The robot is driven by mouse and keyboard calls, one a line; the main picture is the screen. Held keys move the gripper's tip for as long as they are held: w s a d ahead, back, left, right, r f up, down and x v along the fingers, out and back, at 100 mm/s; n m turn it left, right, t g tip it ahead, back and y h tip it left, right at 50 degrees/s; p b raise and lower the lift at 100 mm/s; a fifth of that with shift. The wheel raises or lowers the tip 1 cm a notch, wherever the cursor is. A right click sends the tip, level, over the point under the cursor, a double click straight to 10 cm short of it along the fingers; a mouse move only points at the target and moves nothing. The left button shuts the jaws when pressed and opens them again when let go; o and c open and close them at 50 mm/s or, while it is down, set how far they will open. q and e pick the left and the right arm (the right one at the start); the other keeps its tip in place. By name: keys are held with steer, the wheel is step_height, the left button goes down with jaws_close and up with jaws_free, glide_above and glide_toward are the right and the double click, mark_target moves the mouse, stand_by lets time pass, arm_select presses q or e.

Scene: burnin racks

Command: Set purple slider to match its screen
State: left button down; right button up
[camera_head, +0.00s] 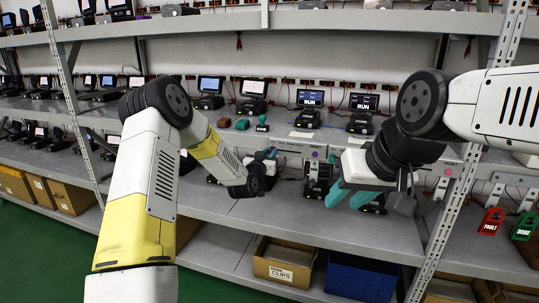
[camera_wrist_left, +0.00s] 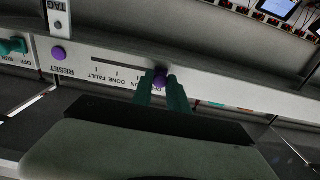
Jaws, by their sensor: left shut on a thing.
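In the left wrist view, a purple slider knob (camera_wrist_left: 160,81) sits on a pale strip (camera_wrist_left: 105,68) with upside-down lettering, including DONE and FAULT. The knob is at the end of the tick marks away from the purple RESET button (camera_wrist_left: 58,53). My left gripper (camera_wrist_left: 162,92) is shut on the knob, with a teal finger on each side. In the head view my left gripper (camera_head: 268,154) is at the shelf's front edge, and the knob is hidden there. My right gripper (camera_head: 350,192) is open, apart from the strip. Two screens above, left (camera_head: 310,97) and right (camera_head: 363,101), read RUN.
The middle shelf (camera_head: 235,125) carries several screened devices and small blocks. A cardboard bin (camera_head: 284,262) and a blue bin (camera_head: 358,278) stand below. A red FAULT tag (camera_head: 491,221) and a green DONE tag (camera_head: 524,227) hang at the right. A perforated upright (camera_head: 455,210) stands near my right arm.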

arm_select(q)
steer(key=d, duration=0.1)
steer(key=s+d, duration=0.1)
steer(key=d, duration=0.1)
steer(key=shift+d, duration=0.25)
steer(key=c, duration=1.3)
jaws_free()
steer(key=shift+a, duration=0.1)
glide_toward(282, 150)
steer(key=shift+v, duration=1.15)
steer(key=shift+r, duration=0.1)
